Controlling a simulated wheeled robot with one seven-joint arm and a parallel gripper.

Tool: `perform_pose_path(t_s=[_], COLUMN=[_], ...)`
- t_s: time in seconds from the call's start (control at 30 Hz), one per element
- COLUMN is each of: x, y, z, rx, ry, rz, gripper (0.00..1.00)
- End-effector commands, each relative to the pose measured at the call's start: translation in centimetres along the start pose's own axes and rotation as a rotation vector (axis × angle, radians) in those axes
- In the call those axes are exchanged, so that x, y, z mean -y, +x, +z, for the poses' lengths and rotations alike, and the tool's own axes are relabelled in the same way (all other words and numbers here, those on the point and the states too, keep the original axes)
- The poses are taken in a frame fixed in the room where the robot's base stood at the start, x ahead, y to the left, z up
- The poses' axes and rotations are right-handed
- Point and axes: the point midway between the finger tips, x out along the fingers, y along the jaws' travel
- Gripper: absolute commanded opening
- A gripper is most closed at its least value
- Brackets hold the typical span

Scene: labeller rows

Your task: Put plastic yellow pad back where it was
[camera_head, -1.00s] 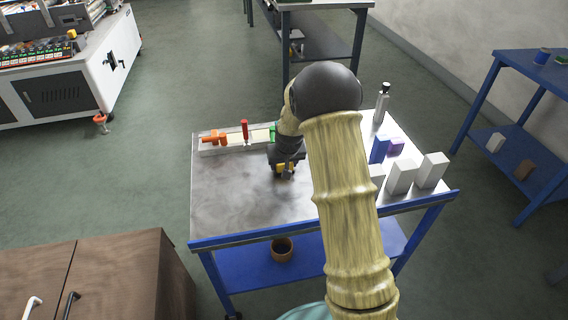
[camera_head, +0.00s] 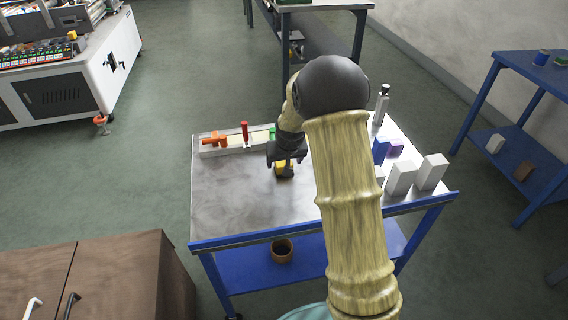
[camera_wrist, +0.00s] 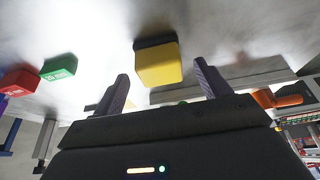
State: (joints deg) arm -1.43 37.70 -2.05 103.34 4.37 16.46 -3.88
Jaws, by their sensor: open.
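The yellow pad (camera_head: 284,172), yellow with a dark part, rests on the metal top of the blue trolley (camera_head: 235,195). In the wrist view the pad (camera_wrist: 158,64) lies beyond my fingertips, between their lines and apart from both. My gripper (camera_head: 286,160) is open and empty, just above the pad in the head view. Its two fingers show spread apart in the wrist view (camera_wrist: 160,78). My arm covers part of the trolley top in the head view.
A pale tray (camera_head: 209,152) at the trolley's back left holds an orange tool (camera_head: 215,138) and a red-handled tool (camera_head: 245,131). White boxes (camera_head: 402,177), a blue box (camera_head: 380,150) and a bottle (camera_head: 382,103) stand on the right. The trolley's front left is clear.

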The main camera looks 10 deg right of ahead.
Motion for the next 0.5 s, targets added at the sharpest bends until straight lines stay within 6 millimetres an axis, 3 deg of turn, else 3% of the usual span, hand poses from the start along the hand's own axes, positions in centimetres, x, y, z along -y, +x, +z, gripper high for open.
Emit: perform_pose_path(t_s=[0.3,0.5], x=[0.0,0.0], y=[-6.5,-8.9], z=[-0.1,0.0], rx=[-0.002,0.000], ry=[0.000,0.000], rz=[0.000,0.000], gripper=[0.76,0.76])
